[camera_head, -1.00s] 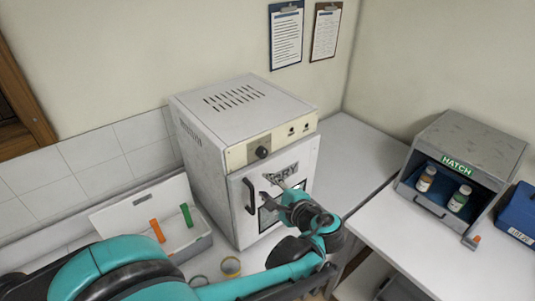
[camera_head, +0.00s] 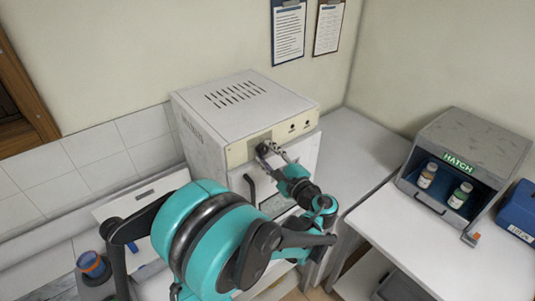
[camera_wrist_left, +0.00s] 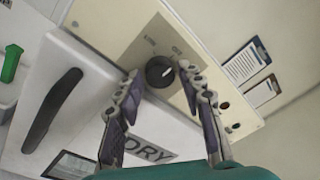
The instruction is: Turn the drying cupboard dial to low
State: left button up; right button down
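The drying cupboard (camera_head: 225,115) is a white box with a dark door handle (camera_head: 251,190) and a cream control panel. My left gripper (camera_wrist_left: 160,83) is open, with one finger on each side of the dial; contact cannot be told. In the head view the left gripper (camera_head: 271,150) is at the panel and hides most of the dial. My right gripper is not in view.
A grey hatch box (camera_head: 470,140) with two bottles stands on the right bench, a blue box (camera_head: 519,208) beside it. A white tray (camera_head: 150,190) lies left of the cupboard, partly behind my arm. Clipboards (camera_head: 289,32) hang on the wall.

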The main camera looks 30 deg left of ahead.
pick_arm(q)
grip_shut()
jog(key=shift+f, duration=0.1)
jog(key=shift+f+n+b, duration=0.1)
jog(key=shift+n+b, duration=0.65)
jog(key=shift+n, duration=0.25)
jog(key=n+b, duration=0.2)
jog(key=n, duration=0.1)
jog(key=shift+n, duration=0.3)
jog(key=n+b, duration=0.1)
jog(key=n, duration=0.2)
jog(key=shift+n+y, duration=0.3)
jog(key=shift+y, duration=0.1)
jog(key=shift+n+b, duration=0.7)
jog(key=shift+n, duration=0.9)
